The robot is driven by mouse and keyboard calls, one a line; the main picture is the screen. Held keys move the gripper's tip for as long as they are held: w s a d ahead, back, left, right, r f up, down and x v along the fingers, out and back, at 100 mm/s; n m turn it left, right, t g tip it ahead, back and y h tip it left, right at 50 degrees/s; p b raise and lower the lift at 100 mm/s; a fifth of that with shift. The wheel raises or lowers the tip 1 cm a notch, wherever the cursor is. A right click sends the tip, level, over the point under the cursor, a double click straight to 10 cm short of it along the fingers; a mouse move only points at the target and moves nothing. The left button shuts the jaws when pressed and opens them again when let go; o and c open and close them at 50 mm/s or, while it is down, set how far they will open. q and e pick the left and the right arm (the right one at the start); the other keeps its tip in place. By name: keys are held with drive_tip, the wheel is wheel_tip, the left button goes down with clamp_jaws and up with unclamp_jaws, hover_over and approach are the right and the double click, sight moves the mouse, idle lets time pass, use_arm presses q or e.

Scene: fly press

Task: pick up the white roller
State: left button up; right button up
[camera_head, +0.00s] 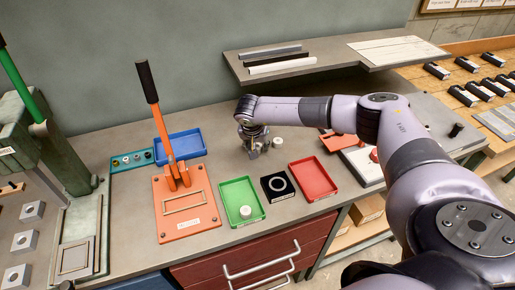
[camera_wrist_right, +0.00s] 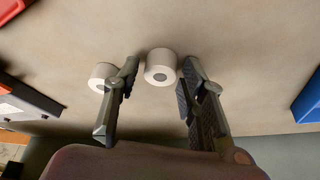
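Two white rollers stand on the bench near my right gripper (camera_head: 254,150), which also shows in the right wrist view (camera_wrist_right: 160,72). In that view one white roller (camera_wrist_right: 160,66) lies between the open fingertips, close to the right one; I cannot tell whether it touches. The other white roller (camera_wrist_right: 103,76) is just outside the left finger and shows beside the gripper in the head view (camera_head: 277,142). The roller between the fingertips is mostly hidden by the gripper in the head view. My left gripper is not in view.
A green tray (camera_head: 232,191) holds another white piece (camera_head: 245,211). A black block with a ring (camera_head: 277,186) and a red tray (camera_head: 313,179) stand beside it. A blue tray (camera_head: 180,146) and an orange lever press (camera_head: 186,205) are left. A shelf (camera_head: 240,72) overhangs the back.

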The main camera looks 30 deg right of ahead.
drive_tip(key=c, duration=0.6)
drive_tip(key=shift+r, duration=0.15)
